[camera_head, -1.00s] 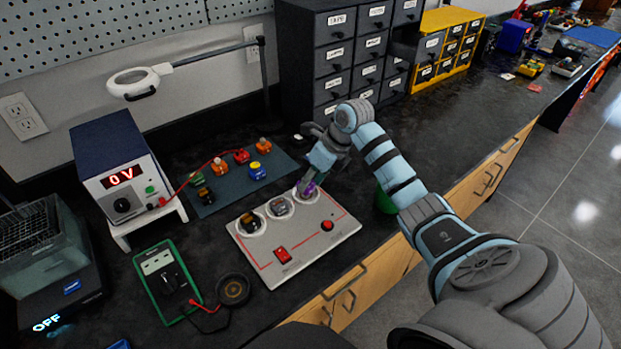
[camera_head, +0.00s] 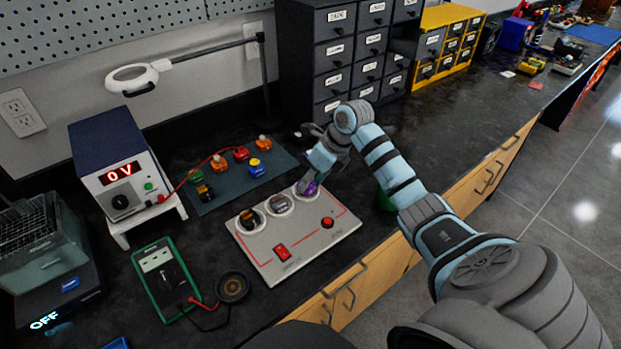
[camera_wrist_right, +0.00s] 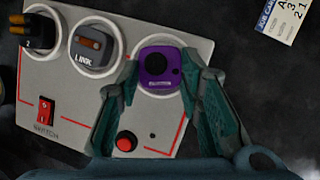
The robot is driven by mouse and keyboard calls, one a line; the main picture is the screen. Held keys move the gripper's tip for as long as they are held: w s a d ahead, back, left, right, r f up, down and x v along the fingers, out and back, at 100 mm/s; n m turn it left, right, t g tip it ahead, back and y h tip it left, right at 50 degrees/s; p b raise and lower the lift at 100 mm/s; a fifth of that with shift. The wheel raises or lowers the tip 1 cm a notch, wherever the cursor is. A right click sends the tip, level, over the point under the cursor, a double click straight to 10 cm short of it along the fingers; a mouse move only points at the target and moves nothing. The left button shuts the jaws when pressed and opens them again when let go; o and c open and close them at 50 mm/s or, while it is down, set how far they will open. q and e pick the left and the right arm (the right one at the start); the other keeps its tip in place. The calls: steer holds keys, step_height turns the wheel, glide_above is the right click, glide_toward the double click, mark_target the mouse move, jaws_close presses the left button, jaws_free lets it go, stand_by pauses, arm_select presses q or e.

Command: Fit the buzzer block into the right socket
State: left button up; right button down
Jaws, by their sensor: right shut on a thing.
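The buzzer block is purple with a dark round hole on top (camera_wrist_right: 160,68); it also shows in the head view (camera_head: 306,188). My right gripper (camera_wrist_right: 160,85) is shut on it, one finger on each side. The block is at the right socket (camera_wrist_right: 158,50), whose white ring shows around and behind it. I cannot tell whether the block is fully seated. The grey socket board (camera_head: 330,240) lies flat on the bench. The left socket holds a dark and orange block (camera_head: 249,220), and the middle one holds a grey block marked LINK (camera_wrist_right: 93,46). My left gripper is not in view.
A dark mat (camera_head: 225,188) with several coloured blocks lies behind the board. A power supply (camera_head: 118,165) reading 0 V stands to the left, with a green multimeter (camera_head: 165,280) in front. A green object (camera_head: 385,199) stands right of the board.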

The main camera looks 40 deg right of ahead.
steer(key=shift+f, duration=0.25)
steer(key=c, duration=1.4)
jaws_free()
steer(key=p+v, duration=0.8)
steer(key=v, duration=0.3)
steer(key=shift+p, duration=0.3)
steer(key=shift+r, duration=0.1)
